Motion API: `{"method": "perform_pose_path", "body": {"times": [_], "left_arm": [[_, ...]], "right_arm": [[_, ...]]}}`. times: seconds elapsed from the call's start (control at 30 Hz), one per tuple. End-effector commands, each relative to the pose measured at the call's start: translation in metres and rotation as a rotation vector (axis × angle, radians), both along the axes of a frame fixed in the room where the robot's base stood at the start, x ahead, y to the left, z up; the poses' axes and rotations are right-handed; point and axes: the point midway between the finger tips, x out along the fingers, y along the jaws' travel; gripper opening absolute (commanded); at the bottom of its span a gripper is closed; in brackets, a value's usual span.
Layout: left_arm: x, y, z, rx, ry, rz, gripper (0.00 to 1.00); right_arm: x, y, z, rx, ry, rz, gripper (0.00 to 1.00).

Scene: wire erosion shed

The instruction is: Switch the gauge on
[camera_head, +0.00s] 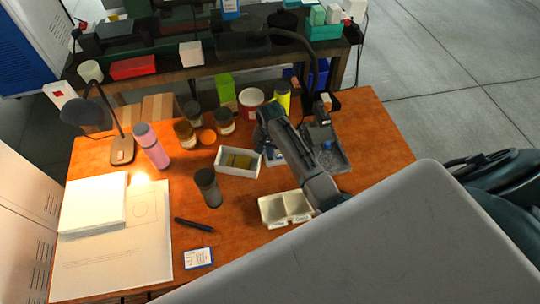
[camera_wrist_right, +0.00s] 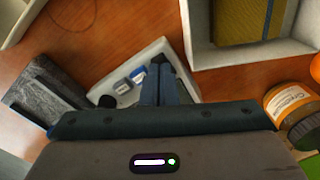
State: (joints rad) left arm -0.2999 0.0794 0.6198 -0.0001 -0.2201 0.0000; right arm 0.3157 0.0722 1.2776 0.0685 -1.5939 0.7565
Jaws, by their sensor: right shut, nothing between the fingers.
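What looks like the gauge is a pale flat device (camera_wrist_right: 126,88) with a blue button, a whitish button and a dark round part, beside a speckled grey block (camera_wrist_right: 45,90). In the head view only a pale bit of the device (camera_head: 275,158) shows; my arm hides the rest. My right gripper (camera_wrist_right: 166,68) is shut and empty, its fingertips over the device, right of the blue button (camera_wrist_right: 138,75) in the wrist view. I cannot tell whether they touch it. In the head view the right gripper (camera_head: 268,146) points down, partly hidden. I cannot read any display. My left gripper is not in view.
A white tray (camera_head: 225,170) with a yellowish item is left of the gripper. A cream two-part bin (camera_head: 272,212) lies nearer. Several jars, a pink bottle (camera_head: 152,146), a dark cup (camera_head: 208,187) and a lamp (camera_head: 120,148) stand on the orange table (camera_head: 383,128).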

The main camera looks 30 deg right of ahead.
Motion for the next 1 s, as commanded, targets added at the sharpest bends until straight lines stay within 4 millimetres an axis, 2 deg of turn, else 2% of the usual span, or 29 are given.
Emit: {"method": "perform_pose_path", "body": {"times": [1.0], "left_arm": [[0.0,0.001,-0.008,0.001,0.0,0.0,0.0]], "right_arm": [[0.0,0.0,-0.016,0.0,0.0,0.0,0.0]]}}
